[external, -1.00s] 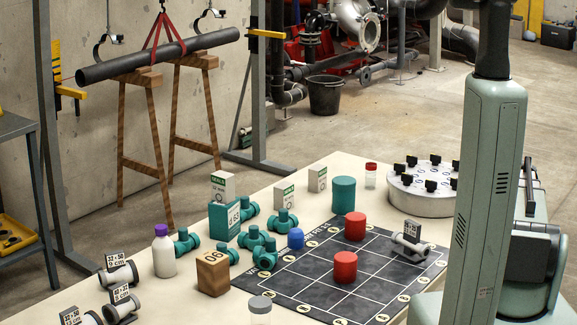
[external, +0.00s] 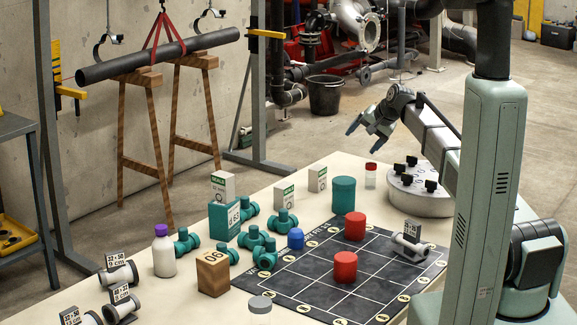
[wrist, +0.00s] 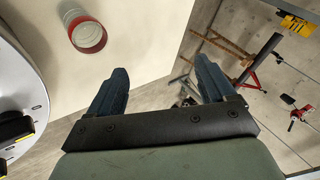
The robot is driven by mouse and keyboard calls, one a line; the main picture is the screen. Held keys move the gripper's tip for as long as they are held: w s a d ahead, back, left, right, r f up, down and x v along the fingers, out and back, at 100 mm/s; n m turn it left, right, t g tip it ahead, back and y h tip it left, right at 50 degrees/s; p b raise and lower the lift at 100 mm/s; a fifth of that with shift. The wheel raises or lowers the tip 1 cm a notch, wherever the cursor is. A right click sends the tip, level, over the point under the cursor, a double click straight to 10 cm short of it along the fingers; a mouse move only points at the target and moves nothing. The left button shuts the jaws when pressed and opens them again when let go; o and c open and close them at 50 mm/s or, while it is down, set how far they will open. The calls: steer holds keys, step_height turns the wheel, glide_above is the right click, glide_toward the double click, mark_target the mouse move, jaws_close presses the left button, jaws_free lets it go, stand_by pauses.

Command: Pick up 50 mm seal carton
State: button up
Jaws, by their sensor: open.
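Three white-and-green seal cartons stand on the table in the external view: a left one (external: 222,186) by the teal box, a middle one (external: 284,193) and a right one (external: 317,179). Their sizes are too small to read, so I cannot tell which is the 50 mm one. My gripper (external: 362,128) is open and empty, raised above the table's far right part, to the right of and higher than the cartons. The wrist view shows its two spread fingers (wrist: 161,80) with nothing between them. No carton shows in the wrist view.
A red-lidded jar (external: 370,175) stands below my gripper, beside a round white fixture (external: 420,197) with black knobs. A teal cylinder (external: 343,195) stands near the right carton. Teal fittings (external: 257,240) crowd the middle. A dark grid mat (external: 310,270) holds red cylinders.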

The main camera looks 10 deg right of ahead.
steer(key=s+a+r+n+g, duration=0.2)
steer(key=s+a+n, duration=0.7)
steer(key=a, duration=0.5)
steer(key=n+g+h, duration=0.1)
steer(key=n+g, duration=0.1)
steer(key=n, duration=0.3)
glide_toward(284, 185)
steer(key=shift+h, duration=0.3)
steer(key=x, duration=0.5)
steer(key=shift+s+a+f, duration=0.2)
steer(key=shift+a+f, duration=0.05)
steer(key=shift+f, duration=0.1)
steer(key=shift+w+x, duration=0.15)
steer(key=shift+x, duration=1.15)
steer(key=shift+w+x, duration=0.1)
steer(key=shift+x, duration=1.2)
steer(key=shift+r, duration=0.1)
steer(key=shift+c, duration=0.5)
steer(key=c, duration=1)
steer(key=shift+o, duration=0.2)
steer(key=shift+r, duration=0.1)
